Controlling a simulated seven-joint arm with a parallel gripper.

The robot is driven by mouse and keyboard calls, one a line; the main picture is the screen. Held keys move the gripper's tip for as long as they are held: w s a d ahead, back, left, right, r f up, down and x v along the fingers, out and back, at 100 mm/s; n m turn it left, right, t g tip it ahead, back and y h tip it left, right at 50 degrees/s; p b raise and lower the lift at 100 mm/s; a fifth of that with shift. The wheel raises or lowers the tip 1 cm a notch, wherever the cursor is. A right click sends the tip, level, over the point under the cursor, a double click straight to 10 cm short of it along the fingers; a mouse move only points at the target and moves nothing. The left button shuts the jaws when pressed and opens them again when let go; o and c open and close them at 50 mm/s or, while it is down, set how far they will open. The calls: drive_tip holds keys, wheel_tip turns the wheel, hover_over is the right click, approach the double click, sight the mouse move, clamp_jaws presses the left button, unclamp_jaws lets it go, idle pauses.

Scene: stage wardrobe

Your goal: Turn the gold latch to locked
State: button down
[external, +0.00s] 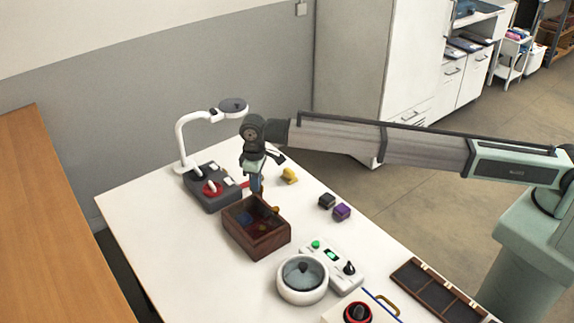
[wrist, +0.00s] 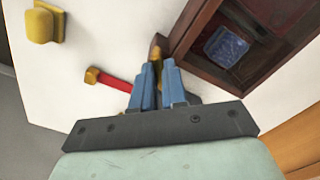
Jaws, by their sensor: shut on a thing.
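A wooden box (external: 268,247) with a dark interior stands on the white table; its wall (wrist: 186,37) fills the upper right of the wrist view. A small gold-brown piece, apparently the gold latch (wrist: 156,46), is beside the box wall at my fingertips. It also seems to show as a small orange-gold spot (external: 276,209) by the box in the external view. My gripper (wrist: 154,70) points down with its blue fingers close together, shut on that piece. It shows at the box's far edge in the external view (external: 257,193). The fingers partly hide the latch, and its angle is unclear.
A red bar with a gold end (wrist: 116,82) lies close left of my fingers. A yellow knob-like object (external: 290,175) and dark and purple cubes (external: 341,212) are nearby. A lamp (external: 185,140), a dark control box (external: 214,197) and a round lidded dish (external: 301,291) also stand around.

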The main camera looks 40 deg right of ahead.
drive_tip(key=m, duration=0.3)
drive_tip(key=shift+m, duration=2.3)
drive_tip(key=c, duration=1.2)
unclamp_jaws()
drive_tip(key=shift+o, duration=0.2)
drive_tip(key=shift+r, duration=0.1)
wheel_tip(320, 180, up, 14)
drive_tip(key=shift+f, duration=0.2)
